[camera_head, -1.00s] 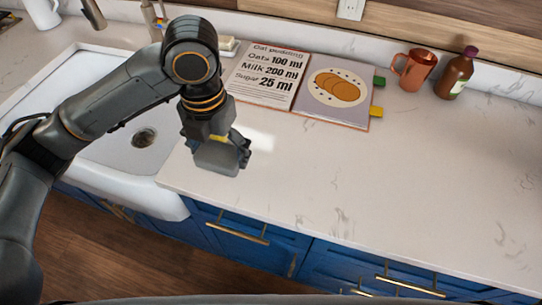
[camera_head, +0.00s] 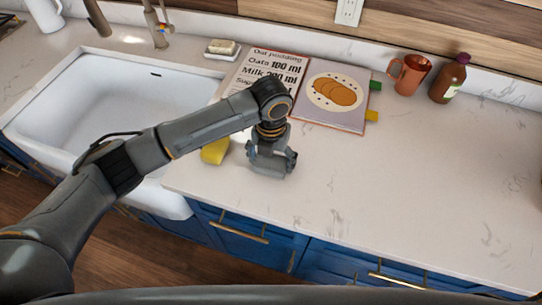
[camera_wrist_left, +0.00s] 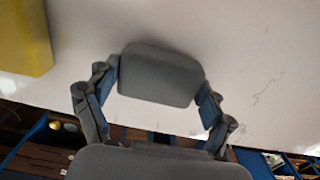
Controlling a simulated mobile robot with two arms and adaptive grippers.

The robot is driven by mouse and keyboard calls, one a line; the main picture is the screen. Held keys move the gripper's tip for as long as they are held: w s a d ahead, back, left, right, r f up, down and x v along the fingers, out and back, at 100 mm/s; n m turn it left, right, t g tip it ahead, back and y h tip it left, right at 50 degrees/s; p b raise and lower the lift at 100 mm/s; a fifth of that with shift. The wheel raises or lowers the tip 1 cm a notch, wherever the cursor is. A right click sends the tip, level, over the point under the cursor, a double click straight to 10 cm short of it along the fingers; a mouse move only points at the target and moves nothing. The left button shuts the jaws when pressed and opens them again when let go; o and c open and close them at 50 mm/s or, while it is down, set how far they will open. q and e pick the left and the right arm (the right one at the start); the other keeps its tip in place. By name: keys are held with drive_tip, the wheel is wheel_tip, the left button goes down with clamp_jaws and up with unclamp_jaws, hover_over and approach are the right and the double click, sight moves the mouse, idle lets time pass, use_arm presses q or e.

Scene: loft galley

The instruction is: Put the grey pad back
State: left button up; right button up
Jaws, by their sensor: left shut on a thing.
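My left gripper (camera_head: 272,160) is low over the counter, just right of the sink. It is shut on the grey pad (camera_wrist_left: 160,75), which sits between its two fingers in the left wrist view. In the head view the pad is hard to tell apart from the grey gripper. The wrist view shows pale counter behind the pad; whether the pad touches the counter I cannot tell. A yellow pad (camera_head: 215,150) lies on the counter left of the gripper, partly behind my arm. It also shows in the wrist view (camera_wrist_left: 25,40). My right gripper is out of view.
The white sink (camera_head: 120,85) is at the left. A recipe book (camera_head: 333,95) lies open behind the gripper. A copper mug (camera_head: 410,75) and a brown bottle (camera_head: 448,80) stand near the wall. The counter (camera_head: 400,190) to the right is clear.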

sight(271, 161)
use_arm(q)
drive_tip(key=shift+f, duration=0.2)
drive_tip(key=o, duration=1)
drive_tip(key=shift+r, duration=0.2)
drive_tip(key=shift+r+b, duration=0.3)
drive_tip(key=shift+r, duration=0.05)
wheel_tip(271, 161, up, 11)
drive_tip(key=shift+r+b, duration=0.1)
drive_tip(key=shift+b, duration=1.15)
drive_tip(key=shift+s, duration=0.1)
